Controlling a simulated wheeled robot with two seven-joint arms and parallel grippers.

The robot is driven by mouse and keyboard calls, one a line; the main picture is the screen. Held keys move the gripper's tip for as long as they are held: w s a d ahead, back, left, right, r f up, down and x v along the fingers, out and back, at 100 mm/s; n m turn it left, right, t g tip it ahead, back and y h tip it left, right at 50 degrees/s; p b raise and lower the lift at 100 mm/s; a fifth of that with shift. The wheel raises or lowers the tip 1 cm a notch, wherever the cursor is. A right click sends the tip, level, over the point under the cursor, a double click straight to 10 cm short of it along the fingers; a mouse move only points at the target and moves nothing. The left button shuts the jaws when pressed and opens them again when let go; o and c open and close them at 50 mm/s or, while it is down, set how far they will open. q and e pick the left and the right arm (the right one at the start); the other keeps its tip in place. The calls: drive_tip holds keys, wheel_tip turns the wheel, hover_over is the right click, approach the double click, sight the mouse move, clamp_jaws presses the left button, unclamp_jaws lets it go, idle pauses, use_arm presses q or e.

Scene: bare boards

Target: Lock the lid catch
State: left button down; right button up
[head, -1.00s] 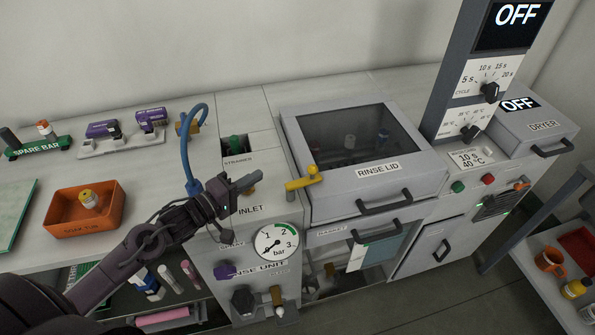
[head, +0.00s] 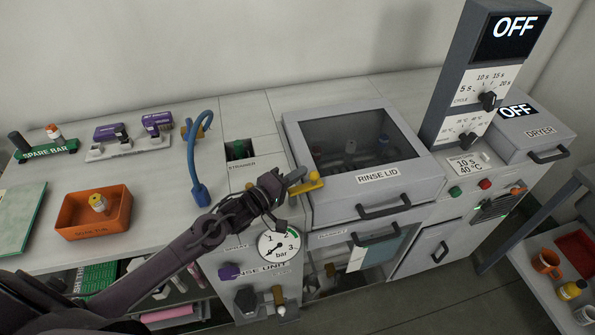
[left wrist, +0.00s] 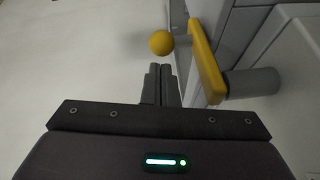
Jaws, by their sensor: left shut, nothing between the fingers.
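The rinse lid (head: 360,140) is a grey lid with a dark window, and it lies closed on the rinse unit. The yellow lid catch (head: 311,182) is at the lid's left front corner. In the left wrist view the catch (left wrist: 206,62) shows as a yellow bar on a grey pivot, with a round yellow knob (left wrist: 161,43). My left gripper (head: 299,177) is shut and empty, right beside the catch. Its closed fingertips (left wrist: 160,70) lie just below the knob and left of the bar; I cannot tell whether they touch. My right gripper is not in view.
A blue hose (head: 192,160) arches up left of my arm. The lid's handle (head: 384,206) and the basket drawer handle (head: 380,236) stick out at the front. The pressure gauge (head: 279,244) sits below my gripper. An orange tub (head: 95,212) stands at the left.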

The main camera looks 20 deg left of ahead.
use_arm(q)
drive_tip(key=shift+w+f, duration=0.1)
drive_tip(key=shift+s+d+m+g+h, duration=0.2)
drive_tip(key=shift+d+m+g+h, duration=0.1)
drive_tip(key=shift+d+m+h, duration=0.15)
drive_tip(key=shift+d+p, duration=0.15)
drive_tip(key=shift+p, duration=0.3)
drive_tip(key=shift+f, duration=0.1)
drive_tip(key=shift+s, duration=0.1)
